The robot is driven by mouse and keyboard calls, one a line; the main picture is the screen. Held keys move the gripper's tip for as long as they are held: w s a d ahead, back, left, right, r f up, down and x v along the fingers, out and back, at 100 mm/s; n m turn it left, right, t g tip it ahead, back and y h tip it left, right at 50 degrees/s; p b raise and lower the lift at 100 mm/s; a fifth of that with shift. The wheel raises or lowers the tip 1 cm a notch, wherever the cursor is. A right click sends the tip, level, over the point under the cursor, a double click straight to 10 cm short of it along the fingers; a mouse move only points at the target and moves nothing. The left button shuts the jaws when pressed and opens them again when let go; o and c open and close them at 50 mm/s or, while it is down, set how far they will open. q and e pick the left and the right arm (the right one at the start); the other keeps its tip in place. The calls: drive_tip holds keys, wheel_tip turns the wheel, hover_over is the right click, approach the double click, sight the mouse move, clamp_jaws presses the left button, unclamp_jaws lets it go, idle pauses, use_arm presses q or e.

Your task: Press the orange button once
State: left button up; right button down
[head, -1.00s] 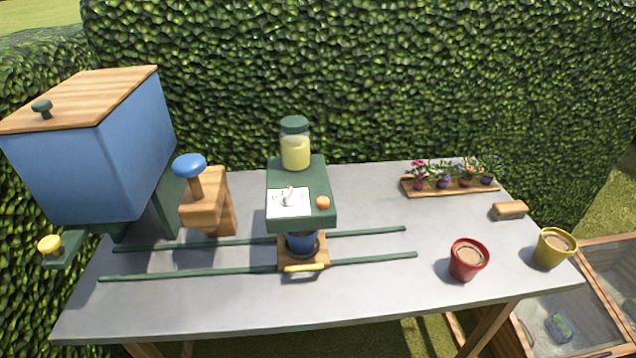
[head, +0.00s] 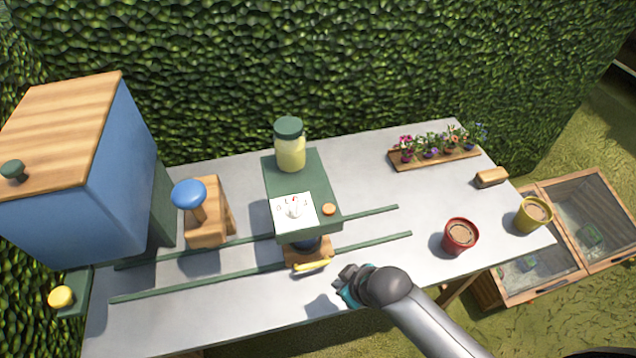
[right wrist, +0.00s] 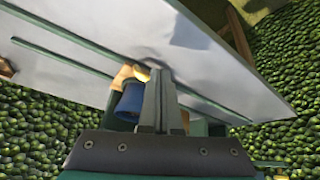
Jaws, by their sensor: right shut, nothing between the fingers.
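The orange button (head: 329,209) sits on the front right of the dark green machine top (head: 297,167), beside a white dial plate (head: 294,211). My right gripper (head: 343,287) is low over the table's front edge, below and a little right of the button, and apart from it. Its fingers (right wrist: 165,100) are together and empty in the right wrist view. The blue pot (right wrist: 130,100) under the machine shows behind them there, but the button cannot be made out. My left gripper is not in view.
A jar of yellow liquid (head: 289,147) stands on the machine. A yellow handle (head: 311,265) sticks out below it. A blue-topped wooden stamp (head: 190,194) and blue bin (head: 100,185) stand left. Red (head: 460,236) and yellow (head: 534,214) pots stand right.

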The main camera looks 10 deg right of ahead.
drive_tip(key=w+a+r+n+y+p, duration=0.1)
drive_tip(key=w+r+n, duration=0.2)
drive_tip(key=r, duration=0.3)
drive_tip(key=w+a+r+n+t+y+p, duration=0.1)
drive_tip(key=w+r+n+p, duration=0.1)
drive_tip(key=r, duration=0.4)
drive_tip(key=w+a+r+n+y+p, duration=0.1)
drive_tip(key=w+r+n+p, duration=0.1)
drive_tip(key=w+r, duration=0.3)
drive_tip(key=shift+r+n+y, duration=0.3)
drive_tip(key=shift+r+n, duration=0.3)
drive_tip(key=shift+n, duration=0.3)
drive_tip(key=w+d+r+n+p, duration=0.1)
drive_tip(key=w+d+r+n, duration=0.1)
drive_tip(key=d+r, duration=0.2)
drive_tip(key=shift+d+r+n+p, duration=0.2)
drive_tip(key=shift+r+n+p, duration=0.15)
drive_tip(key=shift+r, duration=0.4)
drive_tip(key=shift+f, duration=0.15)
drive_tip(key=b, duration=0.8)
hover_over(334, 210)
drive_tip(key=shift+t, duration=0.3)
wheel_tip(334, 210, down, 8)
drive_tip(key=shift+r, duration=0.15)
drive_tip(key=shift+f, duration=0.45)
drive_tip(key=shift+f, duration=0.15)
drive_tip(key=shift+f, duration=0.25)
